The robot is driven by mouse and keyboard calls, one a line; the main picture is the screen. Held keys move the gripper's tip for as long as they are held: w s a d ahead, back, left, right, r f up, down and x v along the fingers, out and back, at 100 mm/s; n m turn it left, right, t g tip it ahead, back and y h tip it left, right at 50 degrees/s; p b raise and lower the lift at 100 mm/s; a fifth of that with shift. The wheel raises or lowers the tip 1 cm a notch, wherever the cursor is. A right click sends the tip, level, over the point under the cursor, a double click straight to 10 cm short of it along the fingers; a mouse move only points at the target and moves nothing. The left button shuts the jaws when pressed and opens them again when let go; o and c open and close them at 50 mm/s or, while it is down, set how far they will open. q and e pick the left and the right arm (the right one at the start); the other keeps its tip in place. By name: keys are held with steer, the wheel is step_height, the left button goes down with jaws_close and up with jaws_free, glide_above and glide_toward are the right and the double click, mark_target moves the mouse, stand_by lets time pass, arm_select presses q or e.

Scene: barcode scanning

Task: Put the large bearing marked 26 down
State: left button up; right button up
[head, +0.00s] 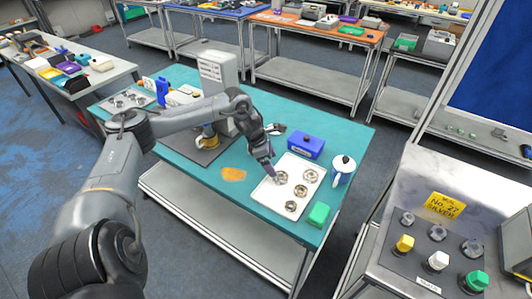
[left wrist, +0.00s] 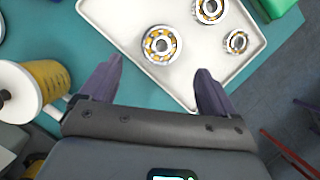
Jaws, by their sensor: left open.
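A white tray (head: 268,196) on the teal table holds several silver bearings; its rim also shows in the left wrist view (left wrist: 100,12). One bearing (head: 281,178) lies at the tray's left side, close to my left gripper (head: 271,174). In the left wrist view, a bearing with yellow inside (left wrist: 161,45) lies on the tray just ahead of the open, empty fingers (left wrist: 158,66). Two more bearings, a far one (left wrist: 209,10) and a right one (left wrist: 236,42), lie beyond it. I cannot read a 26 on any bearing. My right gripper is not in view.
A blue box (head: 306,147), a white and blue mug (head: 343,165) and a green block (head: 319,214) stand around the tray. A grey machine (head: 217,75) stands behind my left arm. An orange patch (head: 233,174) lies left of the tray. A metal bench is at the right.

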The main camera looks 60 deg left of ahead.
arm_select(q)
steer(key=shift+v, duration=2.4)
